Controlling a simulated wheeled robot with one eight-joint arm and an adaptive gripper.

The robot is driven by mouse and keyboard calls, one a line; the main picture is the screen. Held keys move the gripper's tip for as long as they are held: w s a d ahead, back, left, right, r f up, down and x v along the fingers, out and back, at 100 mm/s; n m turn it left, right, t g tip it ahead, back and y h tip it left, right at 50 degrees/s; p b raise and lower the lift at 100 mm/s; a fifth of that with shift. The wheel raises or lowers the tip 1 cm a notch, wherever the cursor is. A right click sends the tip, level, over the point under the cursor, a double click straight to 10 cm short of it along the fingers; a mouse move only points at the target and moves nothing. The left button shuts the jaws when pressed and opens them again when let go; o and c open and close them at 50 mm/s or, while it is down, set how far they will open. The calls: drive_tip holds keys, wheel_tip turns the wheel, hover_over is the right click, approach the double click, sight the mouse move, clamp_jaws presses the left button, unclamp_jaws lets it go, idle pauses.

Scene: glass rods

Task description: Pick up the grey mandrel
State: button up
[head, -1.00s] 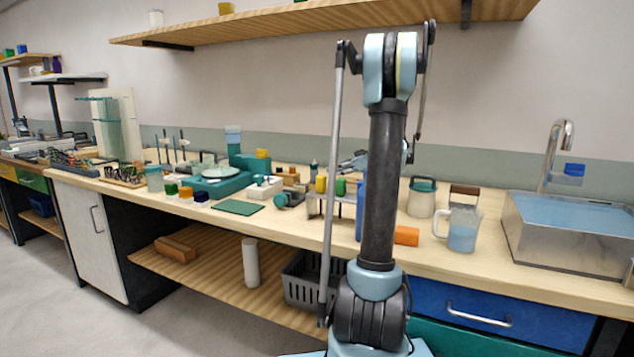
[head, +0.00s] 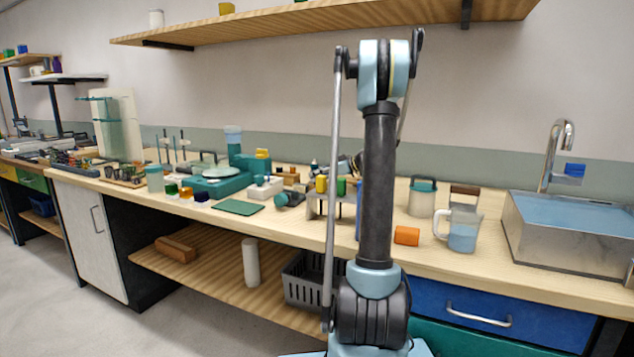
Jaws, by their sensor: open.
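I cannot make out the grey mandrel for sure in the head view. Thin upright rods (head: 174,142) stand at the back left of the bench, and small slim pieces lie on a wooden tray (head: 126,182) left of the jars; they are too small to tell apart. My gripper (head: 342,166) shows only in part, beside and behind my upright arm, over the back of the bench above the small rack. It is open, and its fingertips are not clear. I see nothing held in it.
A sink (head: 575,245) is at right. A shelf (head: 330,24) hangs above. A green mat (head: 237,207) lies bare.

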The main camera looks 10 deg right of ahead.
clamp_jaws()
drive_tip(key=shift+r, duration=0.1)
wheel_tip(320, 180, up, 18)
idle(0.6)
